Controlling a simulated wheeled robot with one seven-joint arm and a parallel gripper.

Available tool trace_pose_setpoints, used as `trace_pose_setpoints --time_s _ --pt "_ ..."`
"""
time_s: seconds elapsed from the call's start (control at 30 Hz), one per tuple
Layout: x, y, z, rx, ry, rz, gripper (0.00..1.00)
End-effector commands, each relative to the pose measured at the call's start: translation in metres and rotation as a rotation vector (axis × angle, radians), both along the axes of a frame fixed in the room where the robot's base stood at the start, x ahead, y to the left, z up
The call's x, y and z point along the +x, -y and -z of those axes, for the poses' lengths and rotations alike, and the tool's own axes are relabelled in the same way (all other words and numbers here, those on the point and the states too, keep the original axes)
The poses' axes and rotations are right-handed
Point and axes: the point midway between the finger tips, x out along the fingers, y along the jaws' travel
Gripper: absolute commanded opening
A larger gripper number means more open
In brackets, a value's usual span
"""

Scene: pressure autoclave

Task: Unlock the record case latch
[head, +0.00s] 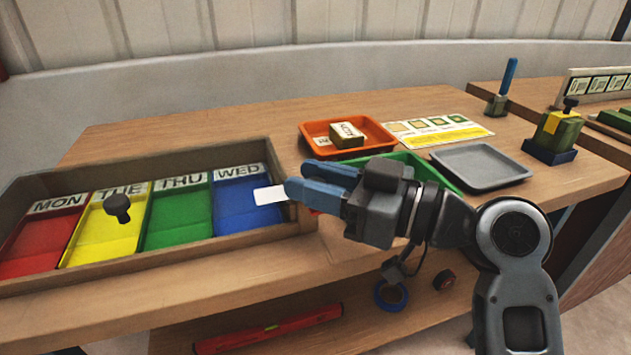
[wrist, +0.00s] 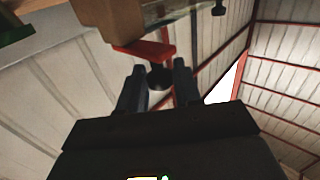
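The wooden record case (head: 150,268) lies on the bench at left, with colored MON, TUE, THU and WED compartments. A black knob (head: 118,207) stands over the yellow compartment. My gripper (head: 292,191) is at the case's right end, fingers pointing left. In the wrist view my gripper (wrist: 158,85) is open, with a dark round knob (wrist: 160,77) between its fingertips and gaps visible on both sides. A red latch piece (wrist: 148,50) sits just beyond, against the wooden case end (wrist: 110,18). In the head view my fingers mostly hide the latch.
A white tab (head: 270,195) shows at the case's right end. An orange tray (head: 309,128) with a small box, a green tray (head: 440,176) and a grey tray (head: 480,184) stand behind and right of my gripper. A red level (head: 268,331) lies on the lower shelf.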

Motion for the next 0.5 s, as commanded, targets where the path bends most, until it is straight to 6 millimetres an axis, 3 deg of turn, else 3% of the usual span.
trace_pose_setpoints --time_s 0.17,0.5 --pt "0.0000 0.0004 -0.0028 0.003 0.004 0.001 0.47" --pt "-0.0035 0.0081 0.0005 0.000 -0.001 0.002 0.47"
